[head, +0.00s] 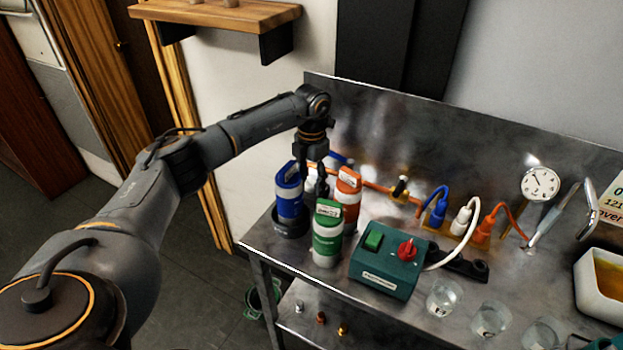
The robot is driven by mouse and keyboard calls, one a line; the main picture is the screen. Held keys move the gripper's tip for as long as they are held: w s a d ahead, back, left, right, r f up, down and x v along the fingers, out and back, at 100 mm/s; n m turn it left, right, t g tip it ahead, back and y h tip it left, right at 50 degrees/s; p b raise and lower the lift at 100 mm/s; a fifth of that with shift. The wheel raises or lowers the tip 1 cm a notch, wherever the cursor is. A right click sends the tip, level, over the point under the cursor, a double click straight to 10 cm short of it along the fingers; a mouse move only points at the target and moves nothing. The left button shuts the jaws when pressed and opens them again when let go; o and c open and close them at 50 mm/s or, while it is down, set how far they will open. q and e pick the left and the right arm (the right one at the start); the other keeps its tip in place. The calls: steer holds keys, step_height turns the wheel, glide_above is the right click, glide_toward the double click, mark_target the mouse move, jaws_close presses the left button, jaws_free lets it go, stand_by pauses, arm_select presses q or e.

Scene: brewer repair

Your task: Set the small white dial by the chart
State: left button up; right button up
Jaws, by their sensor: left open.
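A small round white dial (540,184) with dark marks and hands is in front of the metal back panel at the right. My left gripper (317,182) points down, open, among the blue, orange and green bottles, far to the left of the dial. Its fingertips are partly hidden by the bottles, and I cannot tell whether they touch anything. My right gripper is out of view.
A blue bottle (289,196), orange bottle (347,193) and green bottle (327,234) crowd the bench's left end. A green box (387,272) with a red knob, coloured plugs with cables, glass beakers (444,297) and a white tub (600,287) stand to the right.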

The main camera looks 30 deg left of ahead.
mark_target(312, 180)
arm_select(q)
steer(key=shift+r, duration=0.15)
step_height(312, 180, up, 12)
stand_by(0.3)
stand_by(0.4)
